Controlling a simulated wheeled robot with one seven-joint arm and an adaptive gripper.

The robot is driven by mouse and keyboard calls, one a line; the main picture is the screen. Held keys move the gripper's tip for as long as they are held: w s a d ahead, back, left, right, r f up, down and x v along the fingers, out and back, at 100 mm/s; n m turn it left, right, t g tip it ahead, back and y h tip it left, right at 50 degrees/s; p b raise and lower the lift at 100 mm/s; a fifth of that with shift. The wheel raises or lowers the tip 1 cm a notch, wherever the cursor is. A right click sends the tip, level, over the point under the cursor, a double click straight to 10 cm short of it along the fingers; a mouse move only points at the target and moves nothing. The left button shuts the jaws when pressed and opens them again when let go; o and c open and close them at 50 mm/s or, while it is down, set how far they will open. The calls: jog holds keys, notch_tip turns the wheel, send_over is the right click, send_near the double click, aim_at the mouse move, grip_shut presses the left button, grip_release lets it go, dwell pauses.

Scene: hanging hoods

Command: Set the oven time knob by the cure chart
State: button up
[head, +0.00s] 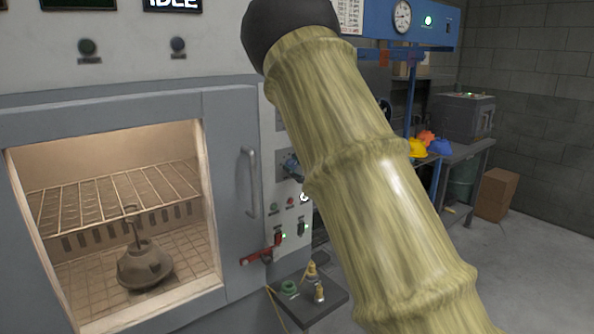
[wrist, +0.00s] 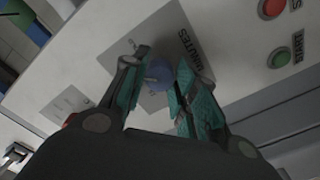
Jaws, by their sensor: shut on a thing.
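The oven time knob (wrist: 159,75) is a small round blue-grey knob on a panel plate marked MINUTES (wrist: 185,50), seen tilted in the wrist view. My gripper (wrist: 162,71) has its teal-padded fingers on either side of the knob and is shut on it. The knob's pointer and scale cannot be read. In the head view my arm covers part of the oven control panel. The oven (head: 228,125) stands at the left with a lit window. A printed sheet (head: 349,14) shows at the top, too small to read; I cannot tell whether it is the cure chart.
A red button (wrist: 272,7) and a green button (wrist: 279,58) sit near the knob. A vertical door handle (head: 249,183) sticks out left of the panel. A small shelf (head: 325,308) with fittings juts out below.

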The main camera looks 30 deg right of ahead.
jog(key=o, duration=1)
jog(key=s+d, duration=0.1)
jog(key=s, duration=1.1)
